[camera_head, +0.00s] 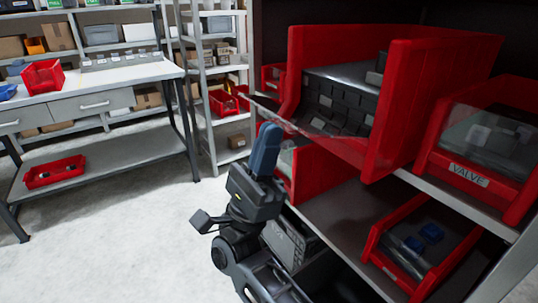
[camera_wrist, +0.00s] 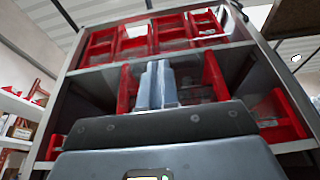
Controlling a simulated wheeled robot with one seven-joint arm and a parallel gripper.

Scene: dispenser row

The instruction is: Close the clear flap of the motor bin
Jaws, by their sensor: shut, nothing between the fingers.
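A large red bin (camera_head: 402,105) on the upper shelf stands open at its front, with dark block-shaped parts (camera_head: 338,103) inside. A clear flap (camera_head: 322,142) juts outward from its lower front, tilted open. No label can be read on it, so I cannot confirm the motor name. My gripper (camera_head: 268,138) points up, with its blue-grey fingers together and empty, just below the flap's outer left part. Whether they touch the flap is unclear. In the wrist view, the shut fingers (camera_wrist: 157,84) stand in front of a red bin (camera_wrist: 213,76); the flap is hard to make out there.
A bin labelled VALVE (camera_head: 468,174) with a clear front stands to the right. A lower red bin (camera_head: 410,255) holds blue parts. The shelf edge (camera_head: 455,203) runs beneath the bins. A workbench (camera_head: 100,75) stands at left, with open floor (camera_head: 120,235) before it.

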